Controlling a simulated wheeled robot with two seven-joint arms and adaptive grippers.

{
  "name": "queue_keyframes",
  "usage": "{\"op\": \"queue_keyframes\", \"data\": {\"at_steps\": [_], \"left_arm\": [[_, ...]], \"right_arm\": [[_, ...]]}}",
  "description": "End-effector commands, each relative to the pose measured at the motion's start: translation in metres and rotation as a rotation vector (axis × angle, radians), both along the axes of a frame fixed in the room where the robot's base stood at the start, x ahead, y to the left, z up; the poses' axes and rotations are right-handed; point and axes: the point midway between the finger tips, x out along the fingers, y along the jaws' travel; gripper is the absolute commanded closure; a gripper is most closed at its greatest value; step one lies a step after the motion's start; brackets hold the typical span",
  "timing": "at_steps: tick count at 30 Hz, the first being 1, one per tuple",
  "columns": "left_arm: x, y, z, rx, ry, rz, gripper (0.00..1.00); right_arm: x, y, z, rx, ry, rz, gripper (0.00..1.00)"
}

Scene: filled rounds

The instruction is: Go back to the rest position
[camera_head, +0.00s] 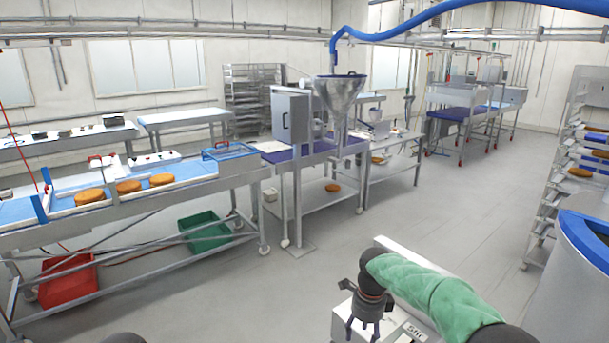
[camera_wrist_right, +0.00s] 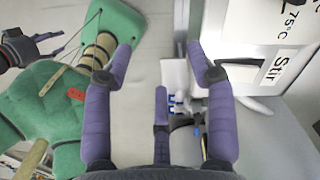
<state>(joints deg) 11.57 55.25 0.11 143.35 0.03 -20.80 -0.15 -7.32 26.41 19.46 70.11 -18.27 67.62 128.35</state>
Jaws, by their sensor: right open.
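My right gripper (camera_head: 363,330) hangs at the bottom of the head view, at the end of my green-sleeved arm from the right. Its fingers point down and are apart. In the right wrist view the same gripper (camera_wrist_right: 160,60) shows purple padded fingers spread wide, with nothing held between them.
Brown rounds (camera_head: 128,186) lie on the blue conveyor (camera_head: 60,188) at left. A red crate (camera_head: 68,281) and a green crate (camera_head: 206,232) are beneath. A hopper (camera_head: 340,95) stands mid-room. A rack (camera_head: 547,205) and blue-rimmed drum (camera_head: 570,275) stand right. The middle floor is clear.

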Motion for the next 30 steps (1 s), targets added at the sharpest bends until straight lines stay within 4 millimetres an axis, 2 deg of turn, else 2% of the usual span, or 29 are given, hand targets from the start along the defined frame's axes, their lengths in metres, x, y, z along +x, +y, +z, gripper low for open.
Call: {"op": "queue_keyframes", "data": {"at_steps": [8,14,18,21,27,30], "left_arm": [[-0.001,0.0,-0.011,0.0,0.002,0.0,0.41],[-0.001,0.0,-0.023,0.0,0.001,0.001,0.41],[-0.001,0.0,-0.031,0.0,0.002,0.0,0.41],[-0.001,0.0,-0.037,0.0,0.002,0.0,0.41],[-0.001,0.0,-0.049,0.0,0.002,0.0,0.41],[-0.001,0.0,-0.055,0.0,0.002,0.0,0.41]], "right_arm": [[-0.017,0.015,-0.089,0.073,-0.009,0.287,0.43],[-0.057,0.031,-0.187,0.163,-0.056,0.618,0.43],[-0.095,0.042,-0.249,0.216,-0.117,0.85,0.43],[-0.128,0.048,-0.287,0.243,-0.163,1.007,0.43],[-0.201,0.056,-0.345,0.258,-0.264,1.304,0.43],[-0.238,0.057,-0.365,0.248,-0.307,1.444,0.43]]}}
